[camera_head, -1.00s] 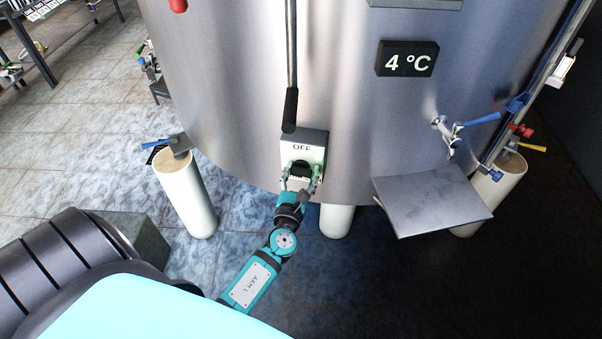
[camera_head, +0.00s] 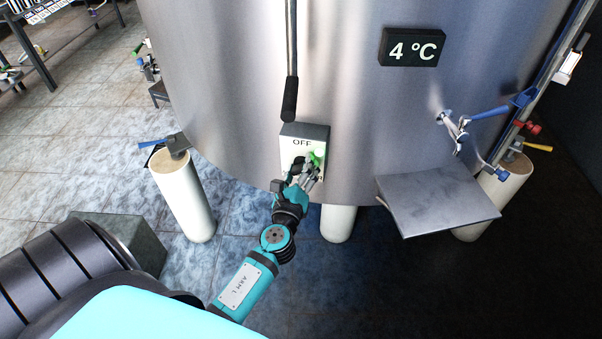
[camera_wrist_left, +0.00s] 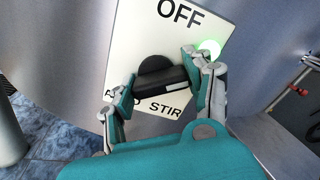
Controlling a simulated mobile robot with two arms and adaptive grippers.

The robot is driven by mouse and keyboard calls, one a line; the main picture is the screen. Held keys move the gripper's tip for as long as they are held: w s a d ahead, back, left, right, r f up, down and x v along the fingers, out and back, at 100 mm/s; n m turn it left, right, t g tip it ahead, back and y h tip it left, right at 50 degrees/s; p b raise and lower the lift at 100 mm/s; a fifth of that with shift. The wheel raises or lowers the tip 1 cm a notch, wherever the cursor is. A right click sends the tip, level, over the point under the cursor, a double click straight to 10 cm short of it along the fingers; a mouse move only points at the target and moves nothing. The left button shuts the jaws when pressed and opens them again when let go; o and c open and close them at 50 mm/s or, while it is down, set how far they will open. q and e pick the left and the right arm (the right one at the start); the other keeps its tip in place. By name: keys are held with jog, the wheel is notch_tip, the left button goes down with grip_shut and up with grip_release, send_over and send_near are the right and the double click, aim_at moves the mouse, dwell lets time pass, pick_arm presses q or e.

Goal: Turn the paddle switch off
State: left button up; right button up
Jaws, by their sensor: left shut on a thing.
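The switch box (camera_head: 305,135) is mounted low on the front of the steel tank, with "OFF" printed at its top. In the left wrist view its white plate (camera_wrist_left: 205,25) shows "OFF" above, "STIR" below and a partly hidden word at lower left. The black paddle (camera_wrist_left: 160,78) sits at the plate's middle, its bar lying roughly crosswise in that view. A green lamp (camera_wrist_left: 209,48) glows beside it. My left gripper (camera_head: 306,170) is at the switch, its fingers on either side of the paddle (camera_wrist_left: 155,92) and shut on it. My right gripper is not in view.
A black-ended rod (camera_head: 290,100) hangs just above the switch box. A steel shelf (camera_head: 438,200) and a blue-handled valve (camera_head: 460,125) are to the right. White tank legs (camera_head: 183,195) stand below. A display (camera_head: 412,47) reads 4 °C.

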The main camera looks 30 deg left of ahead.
pick_arm(q)
jog(key=n+b, duration=0.2)
jog(key=n, duration=0.3)
jog(key=shift+f+n, duration=0.1)
jog(key=shift+n, duration=0.2)
jog(key=n+b, duration=0.1)
jog(key=n, duration=0.2)
jog(key=shift+a, duration=0.15)
jog(key=shift+n, duration=0.8)
jog(key=o, duration=1.2)
jog(key=shift+s, duration=0.1)
